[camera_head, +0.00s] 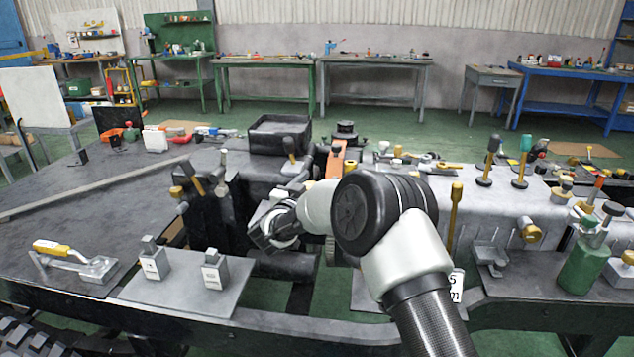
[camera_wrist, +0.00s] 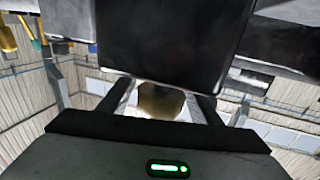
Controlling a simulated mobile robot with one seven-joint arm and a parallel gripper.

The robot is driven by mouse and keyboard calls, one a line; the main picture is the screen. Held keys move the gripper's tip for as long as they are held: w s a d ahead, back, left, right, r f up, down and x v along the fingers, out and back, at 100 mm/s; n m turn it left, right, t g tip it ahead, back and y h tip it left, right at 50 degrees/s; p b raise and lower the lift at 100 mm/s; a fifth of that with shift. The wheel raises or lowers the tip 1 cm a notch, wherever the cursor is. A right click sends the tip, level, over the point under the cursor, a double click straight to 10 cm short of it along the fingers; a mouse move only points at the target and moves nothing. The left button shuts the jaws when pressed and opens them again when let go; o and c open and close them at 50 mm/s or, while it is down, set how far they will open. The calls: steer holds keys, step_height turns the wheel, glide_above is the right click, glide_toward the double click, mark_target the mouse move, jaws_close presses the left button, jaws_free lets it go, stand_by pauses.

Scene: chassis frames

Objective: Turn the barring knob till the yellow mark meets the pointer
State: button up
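My gripper (camera_head: 262,236) is low at the front of the dark engine block, left of centre in the head view. In the wrist view its two dark fingers (camera_wrist: 158,104) stand well apart. A dull brass knob (camera_wrist: 160,101) shows between them, with a visible gap on each side. A dark block (camera_wrist: 172,40) hides the fingertips and the knob's upper part. I cannot tell whether this brass piece is the barring knob. In the head view my arm covers that area. I cannot make out the yellow mark or the pointer in either view.
An orange part (camera_head: 335,160) stands upright behind my arm. A grey plate (camera_head: 185,292) with two labelled blocks lies front left, beside a yellow-handled clamp (camera_head: 52,248). Levers (camera_head: 487,165) and a green bottle (camera_head: 583,265) stand at the right. A dark tray (camera_head: 280,121) sits behind.

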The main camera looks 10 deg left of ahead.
steer(key=s+a+p, duration=0.2)
steer(key=s+a, duration=0.1)
steer(key=s, duration=1.4)
steer(key=shift+a, duration=0.15)
